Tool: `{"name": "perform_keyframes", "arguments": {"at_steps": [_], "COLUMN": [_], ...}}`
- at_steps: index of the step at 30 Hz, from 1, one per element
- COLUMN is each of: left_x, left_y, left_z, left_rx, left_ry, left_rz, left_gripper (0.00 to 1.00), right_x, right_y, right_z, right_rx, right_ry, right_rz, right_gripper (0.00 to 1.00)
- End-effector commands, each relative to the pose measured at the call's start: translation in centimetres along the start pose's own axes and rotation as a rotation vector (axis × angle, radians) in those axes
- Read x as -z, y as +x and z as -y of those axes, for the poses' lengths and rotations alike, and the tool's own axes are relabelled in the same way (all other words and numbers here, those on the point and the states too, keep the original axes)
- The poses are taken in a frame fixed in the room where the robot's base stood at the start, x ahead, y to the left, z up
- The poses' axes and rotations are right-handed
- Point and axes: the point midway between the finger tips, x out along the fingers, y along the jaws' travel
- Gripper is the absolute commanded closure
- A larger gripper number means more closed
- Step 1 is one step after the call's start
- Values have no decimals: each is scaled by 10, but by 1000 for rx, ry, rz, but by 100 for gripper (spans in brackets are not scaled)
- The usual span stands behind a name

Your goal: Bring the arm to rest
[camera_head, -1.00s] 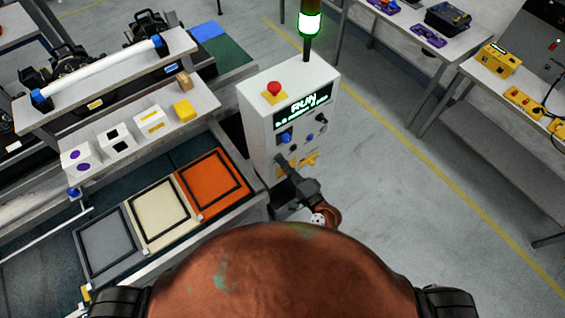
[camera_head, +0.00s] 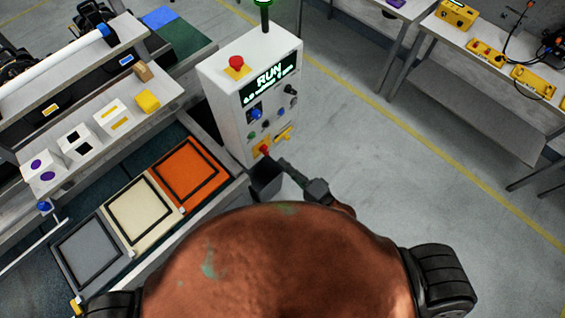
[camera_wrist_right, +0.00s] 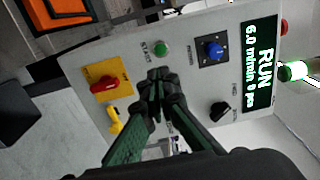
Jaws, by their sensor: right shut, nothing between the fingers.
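My right gripper (camera_head: 277,163) is in front of the lower part of the white control box, with its arm coming up from behind my brown body. In the right wrist view the right gripper (camera_wrist_right: 160,85) is shut and empty, its fingertips together in front of the control panel (camera_wrist_right: 190,75), below the green button. Whether the tips touch the panel I cannot tell. The panel carries a red rotary switch on a yellow plate (camera_wrist_right: 103,84), a blue button (camera_wrist_right: 213,50) and a black knob (camera_wrist_right: 221,110). Its display reads RUN. My left gripper is not in view.
The control box (camera_head: 220,107) stands right of a bench with grey, cream and orange trays (camera_head: 187,170). A shelf (camera_head: 100,150) holds white cubes and a yellow block (camera_head: 147,100). Tables stand at the upper right. The floor (camera_head: 420,190) on the right is clear.

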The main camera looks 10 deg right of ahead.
Motion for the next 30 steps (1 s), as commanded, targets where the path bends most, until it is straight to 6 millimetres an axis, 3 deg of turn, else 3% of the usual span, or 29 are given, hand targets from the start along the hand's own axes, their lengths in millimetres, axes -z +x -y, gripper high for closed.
{"name": "perform_keyframes", "arguments": {"at_steps": [22, 26, 30], "left_x": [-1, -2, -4], "left_y": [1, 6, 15], "left_z": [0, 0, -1], "left_rx": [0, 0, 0], "left_ry": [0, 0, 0], "left_rz": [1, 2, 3], "left_gripper": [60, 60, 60], "right_x": [2, 15, 41], "right_y": [0, -2, -17], "right_z": [-7, -49, -138], "right_rx": [-10, -75, -222], "right_ry": [-6, -60, -180], "right_rz": [-4, -26, -61], "right_gripper": [100, 100, 100]}}
